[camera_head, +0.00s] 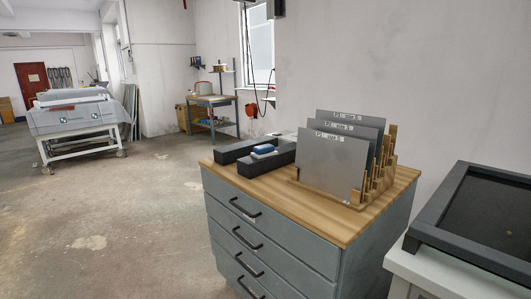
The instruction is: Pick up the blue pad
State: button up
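The blue pad (264,149) is a small blue block with a pale underside. It sits by the dark grey blocks (266,163) at the left part of the wooden cabinet top (236,182). I cannot tell whether it rests on a block or in a recess. My gripper is not in view.
Several grey plates (330,160) stand upright in a wooden rack (372,192) right of the pad. The drawer cabinet (285,236) has black handles. A black-framed machine (480,215) stands at the right. Open floor (120,225) lies at the left, with a covered table (78,120) farther back.

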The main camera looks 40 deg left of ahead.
aim_at(268, 150)
jog(key=i+j, duration=0.25)
jog(key=j, duration=0.2)
jog(key=i+j, duration=0.25)
jog(key=j, duration=0.25)
jog(key=i+j+u, duration=0.1)
jog(key=i+j, duration=0.15)
jog(key=j, duration=0.2)
jog(key=i+j, duration=0.25)
jog(key=j, duration=0.2)
jog(key=i+j+u, duration=0.1)
jog(key=i+j, duration=0.15)
jog(key=j, duration=0.2)
jog(key=i+j, duration=0.25)
jog(key=j, duration=0.2)
